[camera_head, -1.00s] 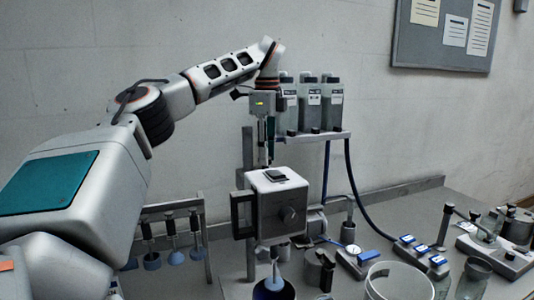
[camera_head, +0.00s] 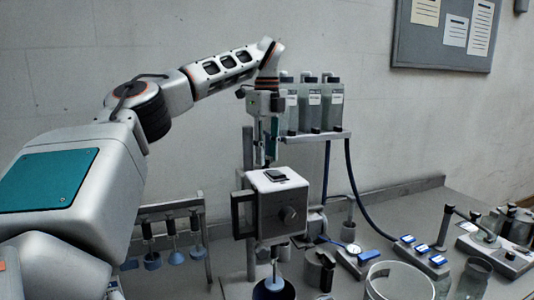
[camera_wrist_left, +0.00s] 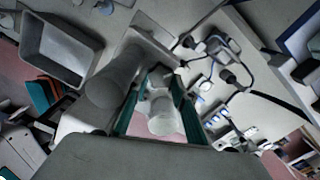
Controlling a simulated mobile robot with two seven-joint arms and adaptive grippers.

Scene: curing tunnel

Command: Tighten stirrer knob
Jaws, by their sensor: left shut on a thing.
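My left gripper (camera_head: 269,162) points down just behind the top of the box. In the left wrist view its teal fingers are shut on a pale rounded piece, which I take as the stirrer knob (camera_wrist_left: 163,117). In the head view that knob is hidden by the box and fingers. My right gripper is not in view.
Several grey bottles (camera_head: 310,105) stand on a shelf right behind my left gripper. A rack (camera_head: 172,211) with hanging blue-ended stirrers is at the left. A white tub (camera_head: 392,277), jars and small devices crowd the bench (camera_head: 400,208) at the right. A dark hose hangs behind.

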